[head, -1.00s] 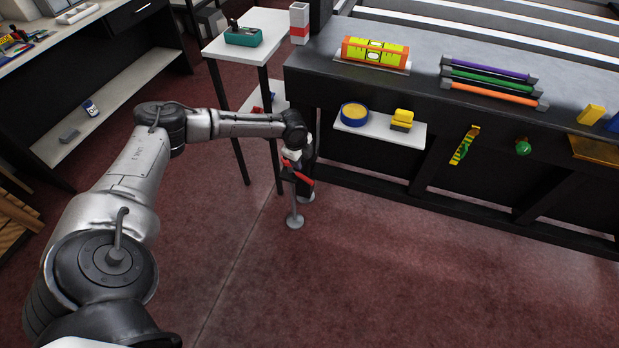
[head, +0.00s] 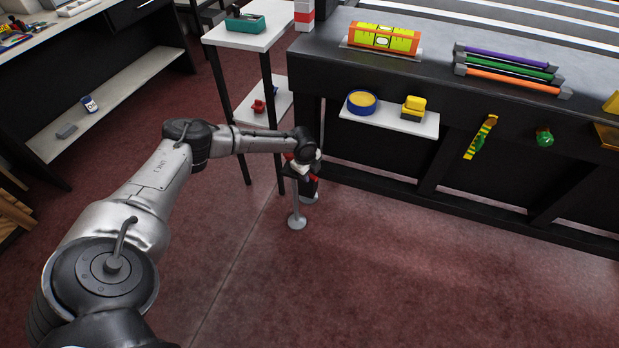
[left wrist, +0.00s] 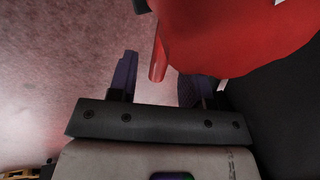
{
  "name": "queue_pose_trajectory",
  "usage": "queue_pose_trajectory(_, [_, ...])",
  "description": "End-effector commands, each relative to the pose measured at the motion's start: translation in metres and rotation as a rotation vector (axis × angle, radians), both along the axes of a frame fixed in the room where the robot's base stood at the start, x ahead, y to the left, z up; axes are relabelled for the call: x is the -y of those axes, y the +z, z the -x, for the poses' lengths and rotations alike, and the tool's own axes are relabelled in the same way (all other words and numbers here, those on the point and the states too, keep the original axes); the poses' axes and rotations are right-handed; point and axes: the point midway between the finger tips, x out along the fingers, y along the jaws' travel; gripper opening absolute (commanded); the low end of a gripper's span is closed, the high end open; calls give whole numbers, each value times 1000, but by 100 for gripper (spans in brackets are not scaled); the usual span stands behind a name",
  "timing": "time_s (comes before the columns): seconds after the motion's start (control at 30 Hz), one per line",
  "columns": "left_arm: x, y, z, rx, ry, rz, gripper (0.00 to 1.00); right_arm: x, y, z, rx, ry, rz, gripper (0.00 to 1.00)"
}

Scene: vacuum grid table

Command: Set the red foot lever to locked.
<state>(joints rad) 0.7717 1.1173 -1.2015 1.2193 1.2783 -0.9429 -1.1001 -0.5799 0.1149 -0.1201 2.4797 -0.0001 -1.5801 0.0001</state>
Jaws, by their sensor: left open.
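The red foot lever (left wrist: 235,35) fills the upper right of the left wrist view. A narrow red bar of it hangs down between my finger pads. In the head view only a small red bit (head: 317,178) shows beside my wrist; the rest is hidden. My left gripper (head: 302,166) is at the lever, near the corner leg of the vacuum table. In the left wrist view my left gripper (left wrist: 160,78) is open, one finger on each side of the narrow bar. I cannot tell whether they touch. My right gripper is not in view.
A grey post with a round foot (head: 297,222) stands on the floor just below my gripper. A small side table (head: 245,40) stands behind my forearm. The vacuum table (head: 430,70) lies to the right, with a white shelf (head: 385,120) on its front. The floor in front is clear.

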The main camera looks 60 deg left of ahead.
Motion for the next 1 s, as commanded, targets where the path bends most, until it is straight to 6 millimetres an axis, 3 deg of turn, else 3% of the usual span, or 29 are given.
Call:
queue_pose_trajectory(0.13, [-1, -11, -2, 1, 0, -1, 45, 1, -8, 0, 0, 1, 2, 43])
queue_pose_trajectory(0.53, [-1, -12, -2, 1, 0, -1, 45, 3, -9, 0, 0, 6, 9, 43])
queue_pose_trajectory(1.0, [-1, -12, -2, 0, 0, -1, 1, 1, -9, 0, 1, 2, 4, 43])
